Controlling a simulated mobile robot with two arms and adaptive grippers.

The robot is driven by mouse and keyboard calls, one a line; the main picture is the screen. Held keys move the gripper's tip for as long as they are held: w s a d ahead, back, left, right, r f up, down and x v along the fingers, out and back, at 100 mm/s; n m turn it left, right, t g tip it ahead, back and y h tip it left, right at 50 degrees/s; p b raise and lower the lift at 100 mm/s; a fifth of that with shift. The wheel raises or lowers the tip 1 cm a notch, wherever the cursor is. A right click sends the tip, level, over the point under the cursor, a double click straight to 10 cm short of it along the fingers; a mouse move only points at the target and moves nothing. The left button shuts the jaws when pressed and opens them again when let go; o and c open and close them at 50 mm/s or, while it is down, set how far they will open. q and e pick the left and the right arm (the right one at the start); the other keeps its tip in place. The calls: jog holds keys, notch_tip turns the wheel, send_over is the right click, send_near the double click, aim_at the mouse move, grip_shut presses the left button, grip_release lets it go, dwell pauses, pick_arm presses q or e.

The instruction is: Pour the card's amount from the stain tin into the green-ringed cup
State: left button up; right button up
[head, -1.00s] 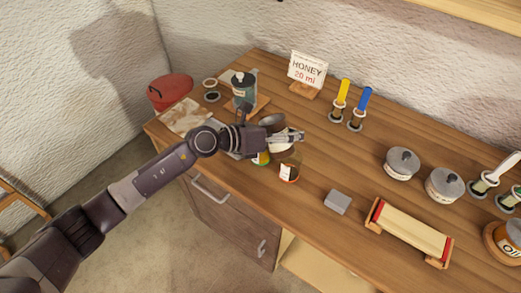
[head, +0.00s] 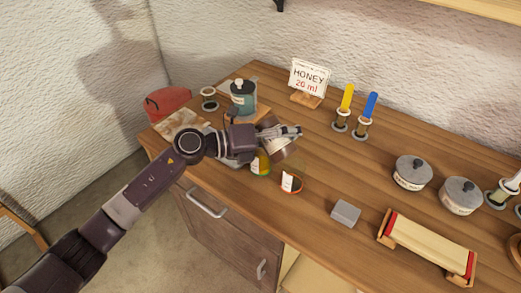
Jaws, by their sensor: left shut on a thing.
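My left gripper (head: 290,131) is shut on a grey-brown metal tin (head: 283,151), likely the stain tin; no label on it can be read. The tin is tilted above the counter, its mouth toward the lower right. A cup with green and yellow on it (head: 260,166) stands just below, partly hidden by the tin and my arm. A second cup (head: 291,183) with a white label and an orange-red rim stands to its right. No stream of liquid can be made out. The card (head: 310,77) reads HONEY 20 ml. My right gripper is not in view.
Yellow and blue handled tools (head: 365,115), two lidded grey pots (head: 412,172), a grey block (head: 345,212) and a wooden rack (head: 428,247) stand to the right.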

pick_arm(q)
jog(key=shift+f+n+b, duration=0.15)
jog(key=shift+n+b, duration=0.15)
jog(key=shift+b, duration=0.1)
jog(key=shift+r+h, duration=0.2)
jog(key=shift+h, duration=0.1)
jog(key=shift+s+n, duration=0.3)
jog(key=shift+s, duration=0.1)
dwell(0.4)
jog(key=shift+s+d+r, duration=0.1)
jog(key=shift+s+d, duration=0.1)
jog(key=shift+d, duration=0.15)
dwell(0.5)
jog(key=shift+s, duration=0.2)
dwell(0.4)
